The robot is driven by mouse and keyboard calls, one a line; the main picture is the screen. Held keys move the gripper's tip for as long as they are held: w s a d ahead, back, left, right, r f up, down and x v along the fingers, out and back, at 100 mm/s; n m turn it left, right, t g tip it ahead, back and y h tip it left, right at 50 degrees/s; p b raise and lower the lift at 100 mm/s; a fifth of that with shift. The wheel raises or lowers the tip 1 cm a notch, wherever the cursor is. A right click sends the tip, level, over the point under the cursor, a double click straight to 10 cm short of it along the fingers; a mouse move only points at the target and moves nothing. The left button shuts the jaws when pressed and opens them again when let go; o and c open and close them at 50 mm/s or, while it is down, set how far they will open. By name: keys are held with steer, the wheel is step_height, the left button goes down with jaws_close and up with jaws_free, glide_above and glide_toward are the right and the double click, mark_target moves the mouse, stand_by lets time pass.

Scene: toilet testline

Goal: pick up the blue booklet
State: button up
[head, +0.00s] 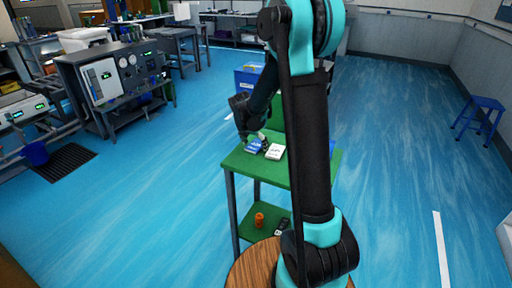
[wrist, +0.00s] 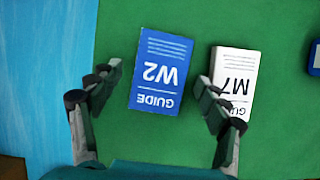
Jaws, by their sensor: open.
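The blue booklet (wrist: 160,72), marked "GUIDE W2", lies flat on the green table top (wrist: 185,28) in the wrist view. It also shows in the head view (head: 254,146) near the table's left edge. A white booklet (wrist: 234,80) marked "M7" lies just right of it, with a narrow green gap between. My gripper (wrist: 157,82) is open and empty. Its two fingers stand left and right of the blue booklet's lower half, and the right finger overlaps the white booklet in the picture. How high the fingertips are above the table cannot be told.
A partly seen blue object (wrist: 314,58) lies at the right edge of the wrist view. The table's lower shelf (head: 255,232) holds an orange item (head: 259,219). A blue bin (head: 248,76) stands behind. Blue floor lies open left of the table.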

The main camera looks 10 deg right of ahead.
steer(key=shift+c, duration=0.3)
steer(key=c, duration=1.2)
steer(key=shift+r, duration=0.1)
